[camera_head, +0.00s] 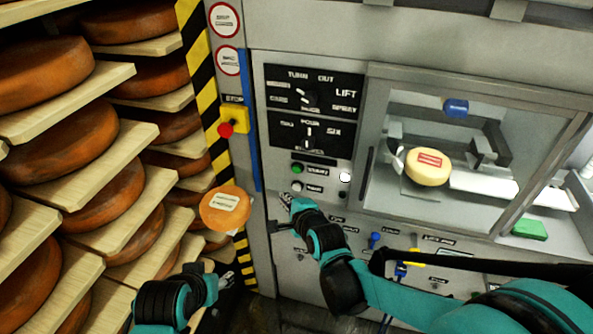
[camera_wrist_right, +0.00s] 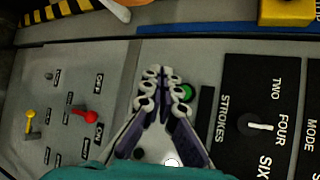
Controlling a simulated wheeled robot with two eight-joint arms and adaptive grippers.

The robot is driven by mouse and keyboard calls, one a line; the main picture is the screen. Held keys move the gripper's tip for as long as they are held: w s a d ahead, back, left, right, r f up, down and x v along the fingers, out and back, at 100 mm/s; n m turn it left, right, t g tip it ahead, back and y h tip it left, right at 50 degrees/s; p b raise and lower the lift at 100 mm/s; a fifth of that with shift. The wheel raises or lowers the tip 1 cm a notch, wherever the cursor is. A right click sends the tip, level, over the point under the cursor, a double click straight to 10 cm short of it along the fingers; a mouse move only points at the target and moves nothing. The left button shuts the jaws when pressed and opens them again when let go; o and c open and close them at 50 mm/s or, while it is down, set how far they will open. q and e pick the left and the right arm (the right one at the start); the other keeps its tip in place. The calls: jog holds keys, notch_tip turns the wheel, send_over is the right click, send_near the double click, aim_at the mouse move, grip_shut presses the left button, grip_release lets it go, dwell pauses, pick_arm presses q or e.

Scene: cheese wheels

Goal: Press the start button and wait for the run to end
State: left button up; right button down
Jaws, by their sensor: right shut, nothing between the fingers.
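The green button (camera_head: 297,169), which I take as the start button, is on the machine's grey control panel, below the two black dial plates. In the right wrist view the green button (camera_wrist_right: 187,92) shows just beside my right fingertips, partly covered by a finger. My right gripper (camera_head: 284,199) is shut and empty, just below and left of the button in the head view; its fingers also show in the wrist view (camera_wrist_right: 163,76). I cannot tell whether they touch the panel. My left gripper (camera_head: 226,280) is low at the left, dark and hard to read.
A pale cheese with a red label (camera_head: 427,167) sits behind the machine's clear door. A white round lamp or button (camera_head: 344,177) is right of the green one. A red stop button (camera_head: 226,130) is on the striped post. An orange labelled disc (camera_head: 226,209) is in front of the post. Cheese shelves (camera_head: 75,84) fill the left.

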aim_at(297, 169)
jog(key=w+d, duration=0.2)
jog(key=w, duration=0.6)
jog(key=shift+w+d+b, duration=0.2)
jog(key=shift+d+b, duration=0.15)
dwell(1.3)
jog(key=shift+w+d, duration=0.1)
jog(key=shift+w, duration=0.3)
